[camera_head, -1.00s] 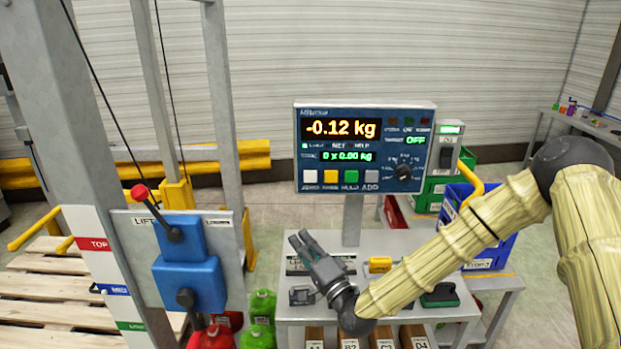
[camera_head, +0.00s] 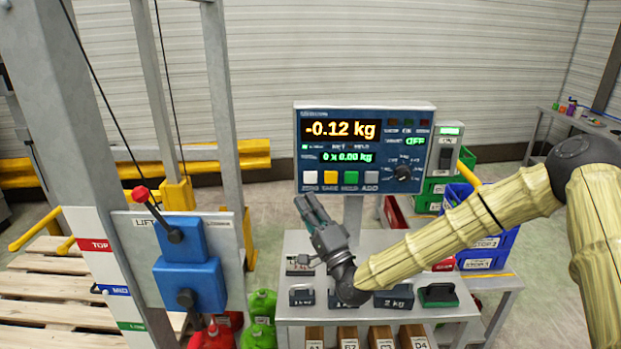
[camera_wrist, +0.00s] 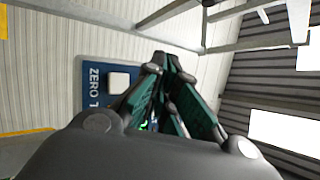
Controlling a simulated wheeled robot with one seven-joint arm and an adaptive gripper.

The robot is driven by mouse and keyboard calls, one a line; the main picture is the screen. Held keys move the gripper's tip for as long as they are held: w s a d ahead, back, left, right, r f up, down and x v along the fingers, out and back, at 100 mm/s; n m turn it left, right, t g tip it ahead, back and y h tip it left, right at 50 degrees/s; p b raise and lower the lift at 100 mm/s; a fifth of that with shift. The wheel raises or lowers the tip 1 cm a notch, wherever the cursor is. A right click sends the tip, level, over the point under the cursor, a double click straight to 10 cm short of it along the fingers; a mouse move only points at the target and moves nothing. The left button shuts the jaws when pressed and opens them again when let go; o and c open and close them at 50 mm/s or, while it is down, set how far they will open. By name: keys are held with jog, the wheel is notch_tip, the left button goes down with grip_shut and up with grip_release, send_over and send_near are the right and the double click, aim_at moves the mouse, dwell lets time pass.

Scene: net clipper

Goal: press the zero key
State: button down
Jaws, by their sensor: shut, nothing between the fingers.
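The weighing display panel (camera_head: 300,150) stands on a post above the bench and reads -0.12 kg. Its zero key (camera_head: 310,177) is the white square at the left of the lower key row. In the wrist view the white key (camera_wrist: 119,82) shows beside the word ZERO, left of the fingers. My gripper (camera_head: 307,201) is shut and empty, pointing up just below the zero key. It also shows in the wrist view (camera_wrist: 163,62), its fingertips right of the key. I cannot tell how far the fingertips are from the panel face.
Yellow, green and grey keys sit right of the zero key, with a knob (camera_head: 403,173) further right. The lift lever box (camera_head: 183,245) is at left.

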aim_at(310, 177)
jog(key=w, duration=0.7)
jog(key=shift+w, duration=0.2)
jog(key=shift+w+b, duration=0.25)
jog(key=shift+b, duration=0.45)
dwell(0.9)
jog(key=shift+w+b, duration=0.5)
jog(key=shift+w, duration=0.05)
dwell(1.0)
jog(key=shift+s, duration=0.15)
jog(key=shift+s+b, duration=0.3)
jog(key=shift+s, duration=0.4)
